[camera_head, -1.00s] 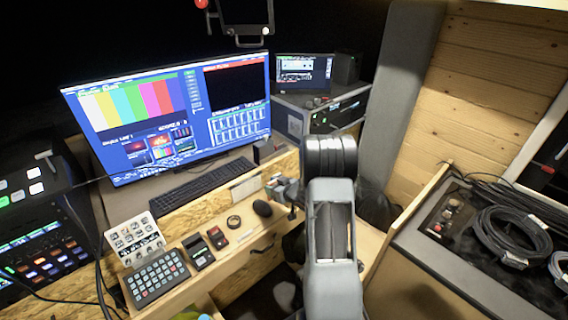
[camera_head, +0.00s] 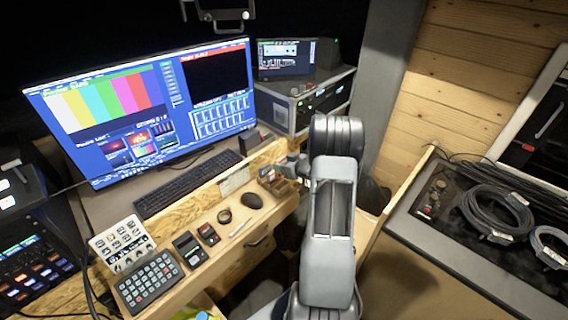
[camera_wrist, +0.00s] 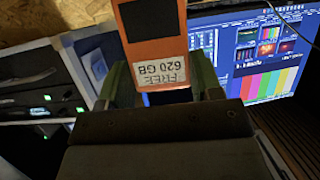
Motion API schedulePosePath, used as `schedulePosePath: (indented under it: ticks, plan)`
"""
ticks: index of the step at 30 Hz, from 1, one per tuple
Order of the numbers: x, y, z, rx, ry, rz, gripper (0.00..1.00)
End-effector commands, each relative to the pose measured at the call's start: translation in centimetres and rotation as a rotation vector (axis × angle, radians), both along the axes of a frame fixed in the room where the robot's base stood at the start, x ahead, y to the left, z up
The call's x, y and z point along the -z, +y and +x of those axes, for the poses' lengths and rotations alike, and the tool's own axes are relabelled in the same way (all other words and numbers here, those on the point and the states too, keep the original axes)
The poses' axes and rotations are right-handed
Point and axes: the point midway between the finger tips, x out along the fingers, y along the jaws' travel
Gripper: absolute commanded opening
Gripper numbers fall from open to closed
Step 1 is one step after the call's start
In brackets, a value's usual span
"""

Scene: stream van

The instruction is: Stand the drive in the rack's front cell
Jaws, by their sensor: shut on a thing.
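The drive (camera_wrist: 153,45) is an orange block with a dark panel and a white label reading "FREE 620 GB", upside down in the wrist view. My gripper (camera_wrist: 158,82) is shut on it, with one finger on each side of its labelled end. In the head view my gripper (camera_head: 272,176) is small, just above the right end of the wooden desk. The drive is hard to make out there, and I cannot tell its tilt. I cannot clearly pick out the rack or its front cell in either view.
A grey equipment case (camera_head: 305,105) is behind my gripper. A bench with coiled cables (camera_head: 497,215) is at the right.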

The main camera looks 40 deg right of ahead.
Motion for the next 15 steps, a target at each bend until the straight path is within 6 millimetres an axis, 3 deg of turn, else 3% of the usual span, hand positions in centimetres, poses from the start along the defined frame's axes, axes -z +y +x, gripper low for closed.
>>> schedulePosePath:
  ticks: [15]
  plan:
    - [3.8,-0.2,-0.1,0.002,0.0,-0.001,0.34]
